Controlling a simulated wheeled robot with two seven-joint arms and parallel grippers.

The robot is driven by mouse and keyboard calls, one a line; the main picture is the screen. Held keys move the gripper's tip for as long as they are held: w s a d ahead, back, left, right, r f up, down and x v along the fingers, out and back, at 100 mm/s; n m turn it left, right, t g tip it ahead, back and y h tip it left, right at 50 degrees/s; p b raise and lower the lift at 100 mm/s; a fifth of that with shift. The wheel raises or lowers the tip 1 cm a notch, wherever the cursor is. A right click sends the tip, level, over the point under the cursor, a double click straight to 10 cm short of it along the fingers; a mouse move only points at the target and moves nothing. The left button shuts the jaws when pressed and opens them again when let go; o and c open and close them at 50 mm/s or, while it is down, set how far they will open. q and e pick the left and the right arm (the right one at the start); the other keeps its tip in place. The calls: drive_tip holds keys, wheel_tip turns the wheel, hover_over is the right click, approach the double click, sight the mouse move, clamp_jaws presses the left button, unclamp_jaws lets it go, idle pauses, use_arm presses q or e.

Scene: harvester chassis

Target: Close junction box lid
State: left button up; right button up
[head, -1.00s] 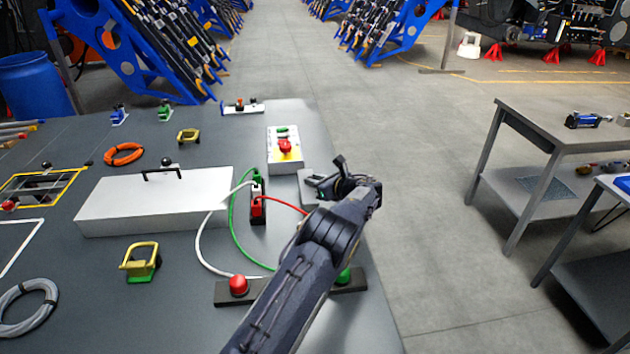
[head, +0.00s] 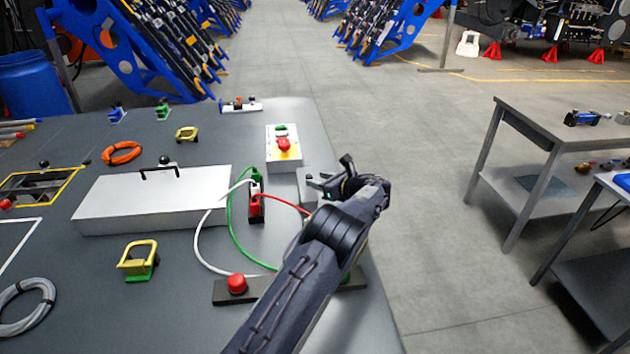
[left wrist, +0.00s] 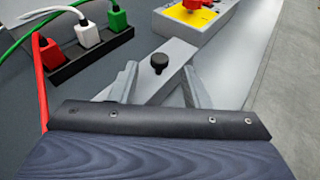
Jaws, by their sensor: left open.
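A small light-grey box or plate with a black knob (left wrist: 158,63) lies below my left gripper in the left wrist view. Its grey surface also shows beside the gripper in the head view (head: 306,186). I cannot tell whether this is the junction box lid. My left gripper (head: 322,184) is open near the bench's right edge. In the left wrist view its two fingers (left wrist: 160,86) appear on either side of the grey piece, and contact cannot be made out. A long pale-grey box (head: 150,203) with a black top handle stands to the left. My right gripper is not in view.
A power strip (head: 256,196) with white, green and red plugs and cables is just left of the gripper. A red-button box (head: 284,148) stands behind it. A bar with a red button (head: 237,284) lies in front, partly behind my arm.

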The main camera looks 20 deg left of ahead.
use_arm(q)
drive_tip(key=v, duration=0.5)
drive_tip(key=shift+b, duration=0.35)
drive_tip(key=shift+s, duration=0.1)
drive_tip(key=s+a+r+n+g+h, duration=0.2)
drive_tip(key=s+a+n+g+h, duration=0.15)
drive_tip(key=s+a+n, duration=0.4)
drive_tip(key=s+a+r+n+h, duration=0.15)
drive_tip(key=s+n+h, duration=0.4)
drive_tip(key=s, duration=0.75)
drive_tip(key=s+d+r+n+t+h, duration=0.1)
drive_tip(key=s+d+n+h, duration=0.3)
drive_tip(key=s, duration=1)
drive_tip(key=s+d+r+n+t+h, duration=0.1)
drive_tip(key=s+d+n+t+h, duration=0.1)
drive_tip(key=s+d+n+h, duration=0.2)
drive_tip(key=s+d+n, duration=0.3)
drive_tip(key=s+d, duration=0.4)
drive_tip(key=s, duration=0.2)
drive_tip(key=shift+s+d+t, duration=0.2)
drive_tip(key=shift+s+t, duration=0.15)
drive_tip(key=shift+r, duration=0.1)
